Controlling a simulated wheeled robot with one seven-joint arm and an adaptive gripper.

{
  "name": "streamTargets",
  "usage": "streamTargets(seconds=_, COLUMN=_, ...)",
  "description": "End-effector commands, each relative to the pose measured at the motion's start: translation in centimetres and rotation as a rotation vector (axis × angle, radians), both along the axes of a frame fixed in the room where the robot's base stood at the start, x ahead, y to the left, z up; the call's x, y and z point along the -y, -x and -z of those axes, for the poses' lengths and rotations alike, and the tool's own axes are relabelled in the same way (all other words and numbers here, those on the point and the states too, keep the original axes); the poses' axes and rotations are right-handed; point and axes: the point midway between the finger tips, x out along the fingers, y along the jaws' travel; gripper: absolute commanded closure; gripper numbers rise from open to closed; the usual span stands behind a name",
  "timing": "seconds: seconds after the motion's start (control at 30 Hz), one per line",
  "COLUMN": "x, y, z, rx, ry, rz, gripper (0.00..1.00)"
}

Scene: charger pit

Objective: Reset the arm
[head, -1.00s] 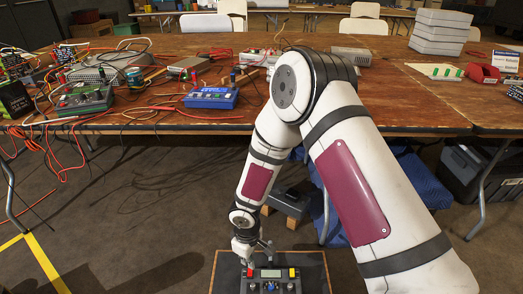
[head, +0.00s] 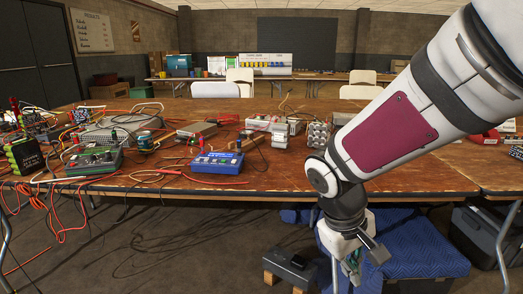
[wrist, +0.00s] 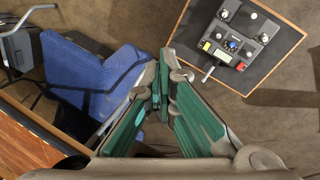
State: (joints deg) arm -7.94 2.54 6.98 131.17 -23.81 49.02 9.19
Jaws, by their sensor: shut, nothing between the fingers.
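My gripper (wrist: 160,80) points down in the wrist view, its green-padded fingers meeting at the tips with nothing between them. In the head view my gripper (head: 351,268) hangs below the wrist, in front of the table edge and the blue padded covering, partly cut off at the bottom. My arm comes in from the upper right and bends at the wrist.
A wooden table (head: 270,172) carries cables, instruments and a blue box (head: 217,163). Blue padded fabric (head: 415,245) lies under it. The wrist view shows a grey device (wrist: 235,40) with knobs on a dark board (wrist: 277,62), apart from my gripper.

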Motion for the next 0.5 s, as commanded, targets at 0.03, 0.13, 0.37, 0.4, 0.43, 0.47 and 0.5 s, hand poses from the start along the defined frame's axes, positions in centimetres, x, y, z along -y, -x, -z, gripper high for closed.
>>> streamTargets(seconds=0.03, x=0.8, y=1.5, z=-1.6, rx=0.012, ry=-0.008, rz=0.040, gripper=1.00)
streamTargets(seconds=0.13, x=2.0, y=4.7, z=-3.8, rx=0.015, ry=-0.027, rz=0.115, gripper=1.00)
streamTargets(seconds=0.37, x=3.2, y=12.5, z=-7.2, rx=0.016, ry=-0.110, rz=0.264, gripper=1.00)
streamTargets(seconds=0.4, x=3.2, y=13.9, z=-7.5, rx=0.015, ry=-0.127, rz=0.284, gripper=1.00)
streamTargets(seconds=0.43, x=3.1, y=14.8, z=-7.7, rx=0.014, ry=-0.142, rz=0.299, gripper=1.00)
streamTargets(seconds=0.47, x=3.1, y=15.7, z=-7.9, rx=0.013, ry=-0.155, rz=0.312, gripper=1.00)
streamTargets(seconds=0.5, x=3.0, y=16.8, z=-8.1, rx=0.012, ry=-0.173, rz=0.328, gripper=1.00)
